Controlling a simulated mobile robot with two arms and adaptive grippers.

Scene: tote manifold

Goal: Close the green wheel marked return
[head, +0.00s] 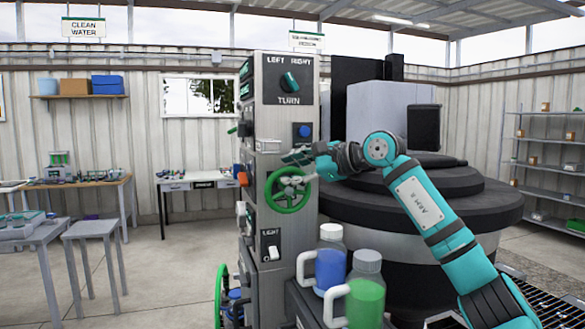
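A green wheel (287,207) with a grey hub is mounted on the front of the grey control column. A second green wheel (222,296) shows edge-on at the lower left of the column. I cannot read a "return" mark on either. My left gripper is not in view.
The control column (253,150) carries a turn knob (289,82), a blue button (304,131) and a light switch (272,252). Blue and green jugs (366,300) stand at its lower right. A large dark round machine (430,195) is behind my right arm.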

